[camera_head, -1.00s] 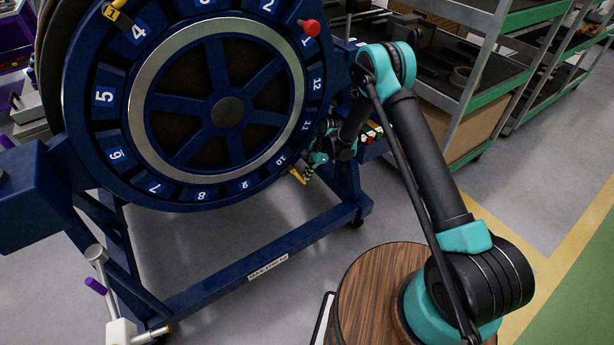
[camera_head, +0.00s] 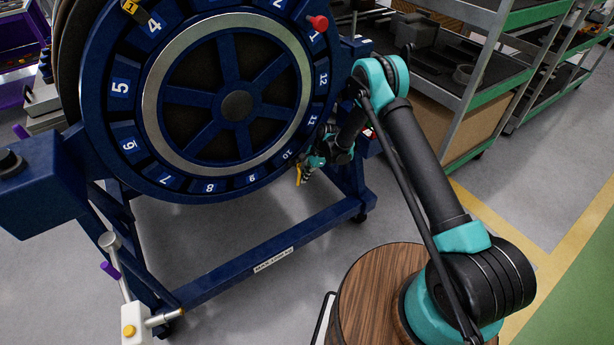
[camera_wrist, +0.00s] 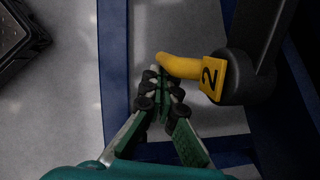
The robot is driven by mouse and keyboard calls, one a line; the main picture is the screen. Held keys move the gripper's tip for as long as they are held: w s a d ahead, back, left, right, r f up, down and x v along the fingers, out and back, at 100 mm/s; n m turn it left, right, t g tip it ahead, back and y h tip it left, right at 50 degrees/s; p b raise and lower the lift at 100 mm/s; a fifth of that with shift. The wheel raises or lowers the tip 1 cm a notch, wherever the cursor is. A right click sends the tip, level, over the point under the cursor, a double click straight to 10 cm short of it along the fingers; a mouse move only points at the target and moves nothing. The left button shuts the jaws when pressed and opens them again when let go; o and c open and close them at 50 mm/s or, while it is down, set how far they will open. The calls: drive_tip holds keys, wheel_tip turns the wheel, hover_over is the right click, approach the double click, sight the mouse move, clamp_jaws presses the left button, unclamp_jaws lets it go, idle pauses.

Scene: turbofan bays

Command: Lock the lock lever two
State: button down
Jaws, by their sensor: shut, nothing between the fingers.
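Lock lever two is a yellow curved handle (camera_wrist: 180,66) with a black "2" on its yellow plate, joined to a dark round pivot in the wrist view. It also shows as a small yellow piece (camera_head: 298,176) below number 10 on the blue wheel's rim. My gripper (camera_wrist: 160,82) is shut and empty, its fingertips right by the handle's free end; I cannot tell whether they touch. In the head view my gripper (camera_head: 308,172) is just right of the lever, small and partly hard to make out.
The large blue numbered wheel (camera_head: 117,125) stands on a blue frame (camera_head: 270,262). A red knob (camera_head: 319,22) sticks out near number 1, and another yellow lever (camera_head: 133,8) is near number 4. A white post with a purple handle (camera_head: 110,270) is front left. Shelves stand behind right.

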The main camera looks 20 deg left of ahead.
drive_tip(key=shift+s+a, duration=0.55)
drive_tip(key=shift+s, duration=0.15)
idle(1.0)
drive_tip(key=v, duration=1.1)
drive_tip(key=c, duration=2.2)
unclamp_jaws()
drive_tip(key=shift+d+r, duration=0.1)
drive_tip(key=shift+r, duration=0.2)
drive_tip(key=o, duration=0.7)
drive_tip(key=s+a+r+n+t, duration=0.1)
drive_tip(key=r+n, duration=0.1)
drive_tip(key=s+a+r+n+h, duration=0.1)
drive_tip(key=r+n, duration=0.1)
drive_tip(key=n, duration=0.1)
drive_tip(key=s+r+n+t+h, duration=0.1)
drive_tip(key=r+n, duration=0.1)
drive_tip(key=n, duration=0.1)
drive_tip(key=shift+s+a+t, duration=0.3)
drive_tip(key=shift+s+a, duration=0.05)
drive_tip(key=shift+a, duration=0.05)
drive_tip(key=shift+c, duration=0.2)
drive_tip(key=a+f, duration=0.3)
drive_tip(key=f, duration=1.4)
drive_tip(key=shift+n, duration=0.3)
drive_tip(key=shift+w, duration=0.15)
drive_tip(key=shift+c, duration=0.5)
clamp_jaws()
